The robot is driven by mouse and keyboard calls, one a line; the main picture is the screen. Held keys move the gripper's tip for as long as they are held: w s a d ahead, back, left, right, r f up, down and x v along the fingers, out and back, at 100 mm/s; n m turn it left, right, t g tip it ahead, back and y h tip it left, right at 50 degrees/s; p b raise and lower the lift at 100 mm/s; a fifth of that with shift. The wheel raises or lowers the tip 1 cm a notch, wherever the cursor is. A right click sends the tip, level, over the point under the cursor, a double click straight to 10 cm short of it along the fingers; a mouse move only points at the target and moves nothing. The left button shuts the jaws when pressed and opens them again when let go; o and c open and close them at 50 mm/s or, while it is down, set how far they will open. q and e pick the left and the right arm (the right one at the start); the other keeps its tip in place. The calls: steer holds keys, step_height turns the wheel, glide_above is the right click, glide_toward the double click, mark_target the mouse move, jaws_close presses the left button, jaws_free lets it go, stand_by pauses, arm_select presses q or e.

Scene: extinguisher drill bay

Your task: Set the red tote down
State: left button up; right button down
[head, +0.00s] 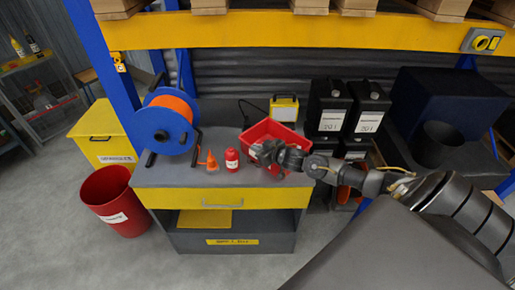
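The red tote (262,131) is an open, shallow bin at the right part of the grey workbench (185,178). Its front side is partly hidden behind my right gripper (259,152). The dark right gripper is at the tote's front rim, and its arm comes in from the right. The fingers blend together, so I cannot tell whether they are closed on the rim. I also cannot tell whether the tote's base touches the bench top. My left gripper is out of view.
A red canister (232,160), an orange cone (211,162) and a blue cable reel (160,130) stand left of the tote. A yellow-framed lamp (285,108) is behind it. Black canisters (328,110) stand to its right. A yellow shelf beam (300,31) crosses above.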

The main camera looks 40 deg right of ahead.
steer(key=c, duration=1.6)
jaws_free()
steer(key=shift+c, duration=0.2)
steer(key=shift+r, duration=0.2)
steer(key=shift+s, duration=0.35)
steer(key=v, duration=1.1)
steer(key=shift+s+b, duration=0.15)
steer(key=shift+b, duration=0.25)
steer(key=shift+r, duration=0.15)
